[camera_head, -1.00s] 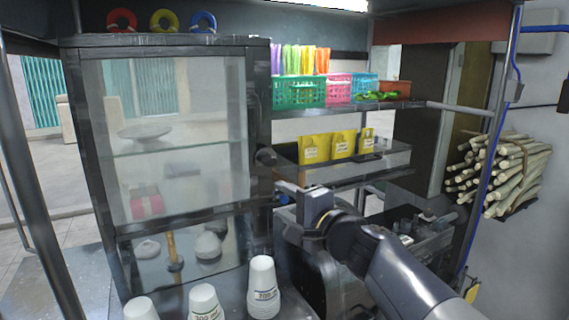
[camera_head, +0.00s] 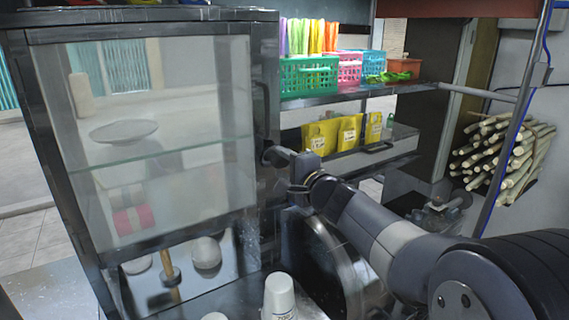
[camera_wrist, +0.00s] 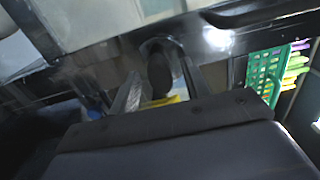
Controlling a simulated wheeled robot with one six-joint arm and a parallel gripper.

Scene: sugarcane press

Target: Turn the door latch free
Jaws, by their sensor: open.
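The glass-doored cabinet (camera_head: 150,130) has a black frame, and its door appears closed. The dark rounded door latch (camera_head: 267,157) sits on the right part of its frame, partly hidden by my gripper (camera_head: 282,155). In the wrist view the latch (camera_wrist: 160,74) shows as a dark oval between the two fingers of my gripper (camera_wrist: 162,86). The fingers are open, one on each side of it. I cannot tell whether they touch it.
A shelf at the right holds a green basket (camera_head: 309,76) and yellow pouches (camera_head: 320,136). White cups (camera_head: 279,297) stand on the counter below. A large dark round machine part (camera_head: 325,255) lies under my arm. Sugarcane stalks (camera_head: 505,155) hang at the far right.

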